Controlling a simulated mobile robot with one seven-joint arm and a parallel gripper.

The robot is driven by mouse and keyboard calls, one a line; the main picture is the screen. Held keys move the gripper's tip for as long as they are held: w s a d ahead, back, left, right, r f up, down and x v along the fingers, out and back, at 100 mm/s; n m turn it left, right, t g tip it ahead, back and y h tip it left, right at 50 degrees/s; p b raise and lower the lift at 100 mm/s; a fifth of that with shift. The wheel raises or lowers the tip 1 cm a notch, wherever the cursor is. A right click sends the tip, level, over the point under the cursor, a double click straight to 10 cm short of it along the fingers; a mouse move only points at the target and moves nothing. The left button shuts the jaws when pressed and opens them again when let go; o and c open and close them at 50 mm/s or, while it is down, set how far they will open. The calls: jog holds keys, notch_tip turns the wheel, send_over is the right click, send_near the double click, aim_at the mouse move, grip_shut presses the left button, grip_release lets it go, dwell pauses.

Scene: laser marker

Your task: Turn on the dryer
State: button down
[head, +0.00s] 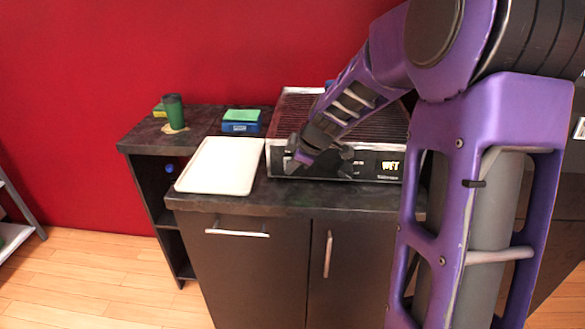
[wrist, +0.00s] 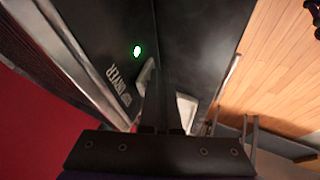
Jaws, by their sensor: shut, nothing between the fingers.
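The dryer (head: 297,108) is a wide metal machine with a dark ribbed top, standing on the dark counter against the red wall. In the wrist view a dark panel carries a DRYER label (wrist: 119,86) and a glowing green light (wrist: 137,50), just left of my shut fingers (wrist: 166,95). My arm hides the dryer's right side.
A white tray (head: 220,166) lies on the counter left of the dryer. Behind it are a blue box with a green top (head: 241,121) and a green cup (head: 173,110). Cabinet handles (head: 238,233) stick out below. The wooden floor (head: 95,280) at left is clear.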

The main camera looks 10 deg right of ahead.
jog(key=shift+r, duration=0.9)
jog(key=shift+s, duration=0.1)
